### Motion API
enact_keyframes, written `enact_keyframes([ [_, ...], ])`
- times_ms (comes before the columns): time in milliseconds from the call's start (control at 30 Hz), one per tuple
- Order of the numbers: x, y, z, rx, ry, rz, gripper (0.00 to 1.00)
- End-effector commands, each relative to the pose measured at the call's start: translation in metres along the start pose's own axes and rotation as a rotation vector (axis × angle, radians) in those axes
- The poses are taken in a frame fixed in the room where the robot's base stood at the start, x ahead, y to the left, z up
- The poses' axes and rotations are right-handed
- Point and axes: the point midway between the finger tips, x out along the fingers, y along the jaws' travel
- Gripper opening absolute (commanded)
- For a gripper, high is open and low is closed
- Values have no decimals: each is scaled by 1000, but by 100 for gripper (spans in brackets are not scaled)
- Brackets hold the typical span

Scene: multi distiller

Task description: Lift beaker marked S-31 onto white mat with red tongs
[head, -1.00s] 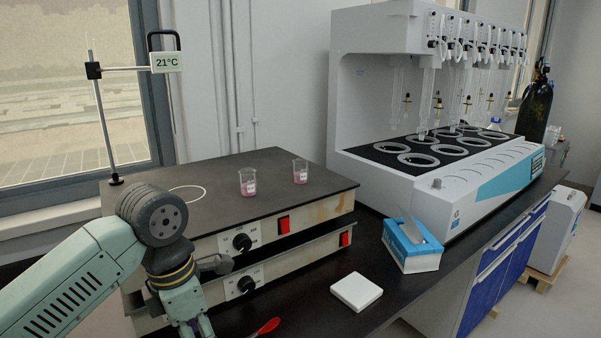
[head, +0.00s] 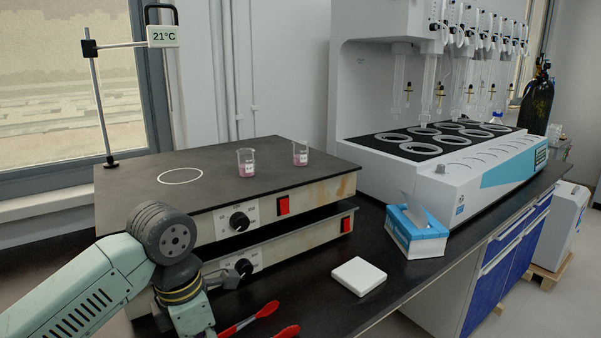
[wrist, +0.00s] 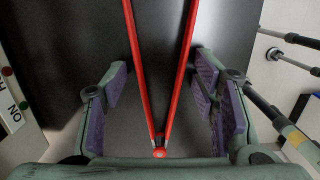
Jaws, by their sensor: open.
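Two beakers with pink contents and white labels stand on the hotplate top (head: 215,205): a left beaker (head: 246,163) and a right beaker (head: 300,154). The label text is too small to read, so I cannot tell which is S-31. The white mat (head: 359,276) lies flat and empty on the black bench. The red tongs (head: 262,318) lie on the bench in front of the hotplates; they also show in the wrist view (wrist: 137,60). My gripper (wrist: 162,95) is open, its purple pads on either side of the tongs near their hinge, apart from them. In the head view its fingertips are out of frame.
A stand with a 21°C sign (head: 163,37) rises at the hotplate's back left. A blue tissue box (head: 416,236) sits right of the mat. The large white distiller (head: 470,185) fills the back right. Bench around the mat is clear.

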Motion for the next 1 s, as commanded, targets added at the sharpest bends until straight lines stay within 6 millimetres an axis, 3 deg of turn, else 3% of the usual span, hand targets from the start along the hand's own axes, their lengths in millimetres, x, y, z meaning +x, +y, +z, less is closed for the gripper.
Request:
enact_keyframes([
  [100,0,0,0,0,0,0,53],
  [533,0,0,0,0,0,0,25],
  [800,-3,0,0,0,0,0,25],
  [1000,-32,0,3,0,0,2,25],
])
